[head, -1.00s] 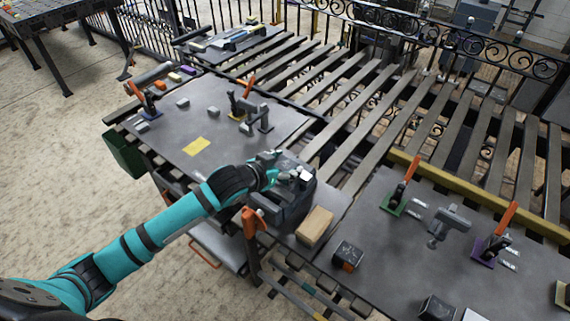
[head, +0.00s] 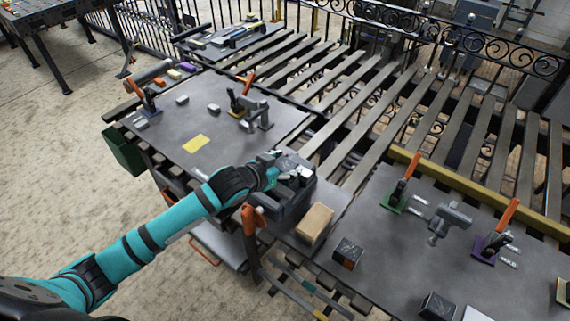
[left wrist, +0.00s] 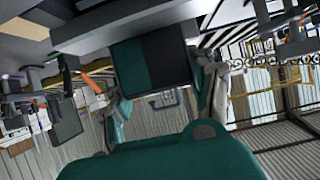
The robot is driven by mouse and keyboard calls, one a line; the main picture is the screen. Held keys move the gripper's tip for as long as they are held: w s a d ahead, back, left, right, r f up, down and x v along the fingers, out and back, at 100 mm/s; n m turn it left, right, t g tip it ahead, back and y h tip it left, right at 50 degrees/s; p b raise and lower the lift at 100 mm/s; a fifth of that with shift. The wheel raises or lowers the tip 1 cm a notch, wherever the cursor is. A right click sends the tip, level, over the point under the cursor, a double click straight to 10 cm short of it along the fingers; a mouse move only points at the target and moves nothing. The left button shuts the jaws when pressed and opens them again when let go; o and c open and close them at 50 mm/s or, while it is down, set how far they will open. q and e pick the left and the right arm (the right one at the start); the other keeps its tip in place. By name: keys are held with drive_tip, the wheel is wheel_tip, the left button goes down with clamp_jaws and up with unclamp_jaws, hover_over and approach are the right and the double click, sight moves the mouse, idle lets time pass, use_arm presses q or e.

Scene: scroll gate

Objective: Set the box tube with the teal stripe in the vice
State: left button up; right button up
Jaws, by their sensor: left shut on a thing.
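My left gripper (head: 280,172) reaches in from the left and is right at the dark grey vice (head: 292,208) on the bench's near edge. In the left wrist view, my left gripper (left wrist: 160,88) is shut on a dark piece with a broad teal band, the box tube (left wrist: 168,62). The tube lies between the two fingers, close under a grey surface. In the head view the tube is mostly hidden by my gripper and the vice. I cannot tell whether it rests between the vice jaws. My right gripper is not in view.
A wooden block (head: 314,224) lies just right of the vice. Toggle clamps with orange handles stand on the left plate (head: 170,125) and right plate (head: 400,262). A slatted gate (head: 365,115) lies behind. A dark block (head: 347,254) sits near the front.

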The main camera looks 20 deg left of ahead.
use_arm(q)
drive_tip(key=shift+f, duration=0.45)
drive_tip(key=o, duration=1.4)
drive_tip(key=shift+o, duration=0.3)
drive_tip(key=shift+s, duration=0.1)
drive_tip(key=shift+s+a+r, duration=0.1)
drive_tip(key=shift+s+a, duration=0.1)
drive_tip(key=shift+s, duration=0.1)
drive_tip(key=v, duration=1.1)
drive_tip(key=shift+s, duration=0.1)
